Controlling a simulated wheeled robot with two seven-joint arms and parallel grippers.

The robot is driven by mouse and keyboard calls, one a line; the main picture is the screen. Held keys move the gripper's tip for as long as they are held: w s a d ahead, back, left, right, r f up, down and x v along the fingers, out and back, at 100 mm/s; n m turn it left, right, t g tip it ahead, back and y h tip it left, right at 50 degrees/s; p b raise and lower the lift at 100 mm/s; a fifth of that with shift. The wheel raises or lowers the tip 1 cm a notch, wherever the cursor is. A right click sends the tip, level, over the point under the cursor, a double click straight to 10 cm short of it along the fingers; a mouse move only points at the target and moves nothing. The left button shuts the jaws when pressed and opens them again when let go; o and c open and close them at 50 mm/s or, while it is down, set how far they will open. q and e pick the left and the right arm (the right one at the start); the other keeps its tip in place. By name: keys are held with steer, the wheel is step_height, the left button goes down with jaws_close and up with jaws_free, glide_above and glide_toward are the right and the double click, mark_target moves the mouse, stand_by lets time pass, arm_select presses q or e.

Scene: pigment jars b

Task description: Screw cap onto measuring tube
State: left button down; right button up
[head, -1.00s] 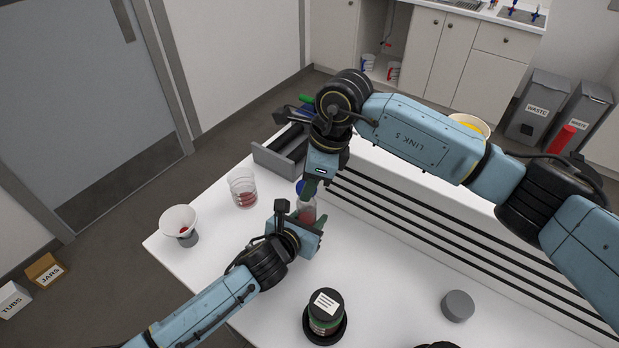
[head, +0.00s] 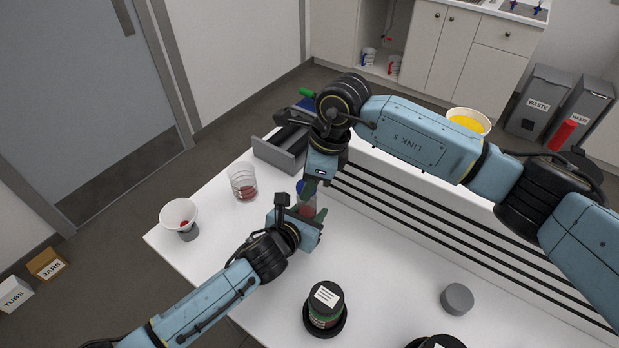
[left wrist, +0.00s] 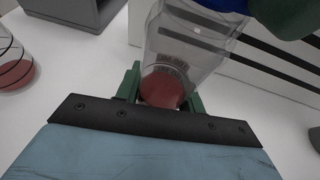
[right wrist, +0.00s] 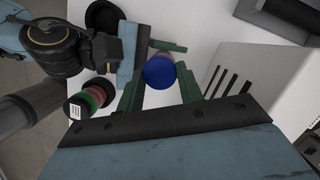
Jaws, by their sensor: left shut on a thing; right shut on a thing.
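The measuring tube (left wrist: 180,55) is clear with red pigment at its bottom. It stands upright on the white table, and it shows partly in the head view (head: 307,208). My left gripper (left wrist: 160,95) is shut on the tube's lower part, with green fingers on either side. The blue cap (right wrist: 160,72) sits at the tube's mouth, seen from above in the right wrist view. My right gripper (right wrist: 160,85) is shut on the cap from above. The cap's edge shows at the top of the left wrist view (left wrist: 222,4). I cannot tell how far it is threaded.
A clear beaker with red pigment (head: 243,182) and a white funnel on a grey base (head: 179,215) stand at the left. A dark-lidded jar (head: 325,305) and a grey lid (head: 457,299) are in front. A grey open tray (head: 280,152) lies behind.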

steer(key=shift+f, duration=0.6)
